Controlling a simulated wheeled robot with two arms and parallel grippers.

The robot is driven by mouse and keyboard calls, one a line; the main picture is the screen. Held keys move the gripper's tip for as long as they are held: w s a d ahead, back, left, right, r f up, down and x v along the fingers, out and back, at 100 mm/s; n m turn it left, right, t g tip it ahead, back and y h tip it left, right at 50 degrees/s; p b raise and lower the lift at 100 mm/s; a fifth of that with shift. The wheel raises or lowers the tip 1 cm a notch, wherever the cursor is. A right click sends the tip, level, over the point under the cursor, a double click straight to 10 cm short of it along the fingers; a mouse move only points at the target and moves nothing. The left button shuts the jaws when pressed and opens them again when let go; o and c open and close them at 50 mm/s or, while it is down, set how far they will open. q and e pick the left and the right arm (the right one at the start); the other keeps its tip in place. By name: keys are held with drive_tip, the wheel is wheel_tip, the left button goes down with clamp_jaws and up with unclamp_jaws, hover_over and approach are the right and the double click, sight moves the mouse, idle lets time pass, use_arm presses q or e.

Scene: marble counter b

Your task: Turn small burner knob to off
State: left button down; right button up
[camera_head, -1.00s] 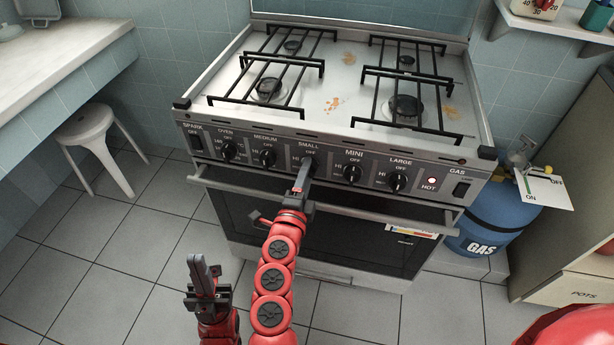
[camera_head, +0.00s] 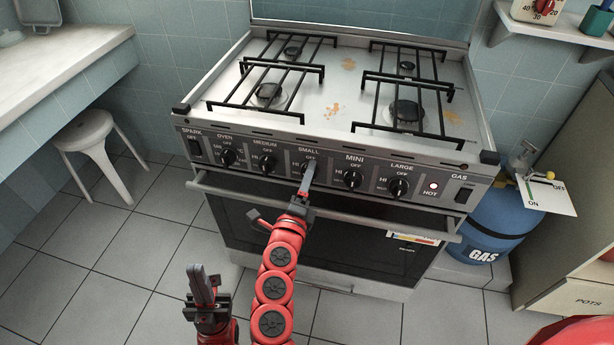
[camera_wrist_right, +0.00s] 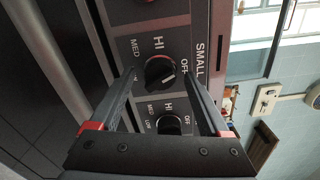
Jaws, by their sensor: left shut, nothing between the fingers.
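The small burner knob (camera_wrist_right: 160,72) is a dark round knob below the SMALL label, third on the stove's front panel. In the right wrist view it sits between the two fingertips of my right gripper (camera_wrist_right: 159,74), with a gap on each side. In the head view my right gripper (camera_head: 307,178) reaches the panel and covers much of the knob. My left gripper (camera_head: 203,285) is shut and empty, pointing up in front of the stove.
Other knobs flank it: medium (camera_head: 268,164) and mini (camera_head: 352,178). The oven handle (camera_head: 400,225) runs below the panel, under my right gripper. A blue gas bottle (camera_head: 495,225) stands right of the stove, a white stool (camera_head: 95,145) left.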

drive_tip(key=n+p, duration=1.5)
drive_tip(key=p, duration=0.4)
drive_tip(key=shift+n, duration=0.3)
drive_tip(key=shift+s, duration=0.1)
drive_tip(key=p+v, duration=0.2)
drive_tip(key=v, duration=0.4)
drive_tip(key=shift+s, duration=0.4)
drive_tip(key=shift+a, duration=0.1)
